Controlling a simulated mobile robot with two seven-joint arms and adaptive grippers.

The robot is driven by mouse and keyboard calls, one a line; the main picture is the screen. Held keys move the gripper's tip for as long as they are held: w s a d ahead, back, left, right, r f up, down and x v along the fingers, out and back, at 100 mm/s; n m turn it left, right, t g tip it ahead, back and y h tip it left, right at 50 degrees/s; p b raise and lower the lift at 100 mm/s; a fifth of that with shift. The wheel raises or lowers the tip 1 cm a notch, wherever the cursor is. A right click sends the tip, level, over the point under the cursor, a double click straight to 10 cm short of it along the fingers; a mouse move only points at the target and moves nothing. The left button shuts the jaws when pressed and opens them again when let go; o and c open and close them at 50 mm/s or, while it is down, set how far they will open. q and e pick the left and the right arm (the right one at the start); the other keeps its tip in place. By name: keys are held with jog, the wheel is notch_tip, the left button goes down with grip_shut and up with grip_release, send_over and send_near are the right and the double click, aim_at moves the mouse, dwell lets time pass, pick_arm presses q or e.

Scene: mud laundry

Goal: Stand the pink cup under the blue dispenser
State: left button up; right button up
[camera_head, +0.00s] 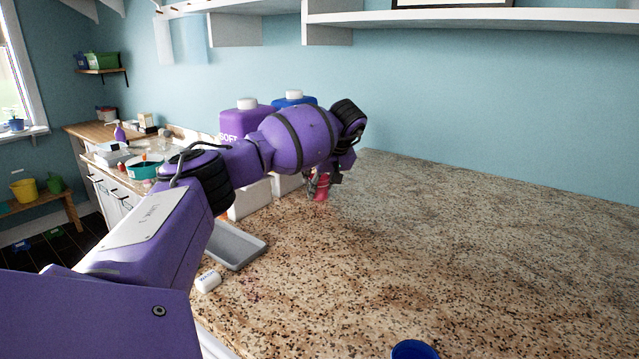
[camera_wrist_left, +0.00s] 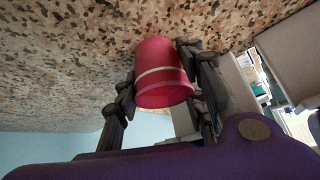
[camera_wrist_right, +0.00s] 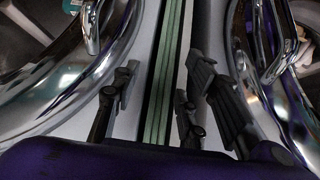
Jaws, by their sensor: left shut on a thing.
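The pink cup (camera_head: 321,188) is at the far left part of the counter, just right of the white stand of the blue dispenser (camera_head: 293,100). It looks roughly upright; I cannot tell whether its base touches the counter. My left gripper (camera_head: 318,180) is shut on it. In the left wrist view the cup (camera_wrist_left: 160,72), with a pale band, sits between the fingers of my left gripper (camera_wrist_left: 160,82). My left arm hides much of the blue dispenser and its outlet. My right gripper (camera_wrist_right: 155,100) is open and empty, in front of chrome-ringed machine doors.
A purple dispenser (camera_head: 240,120) marked SOFT stands left of the blue one. A grey tray (camera_head: 238,246) and a small white labelled item (camera_head: 208,281) lie near the counter's left edge. A blue cup-like object (camera_head: 414,349) is at the front. The granite counter (camera_head: 480,240) is clear to the right.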

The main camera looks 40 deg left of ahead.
pick_arm(q)
jog(key=shift+f, duration=0.15)
jog(key=o, duration=0.9)
jog(key=shift+f, duration=0.1)
jog(key=shift+o, duration=0.2)
jog(key=shift+r, duration=0.3)
jog(key=v, duration=1.2)
jog(key=shift+f, duration=0.15)
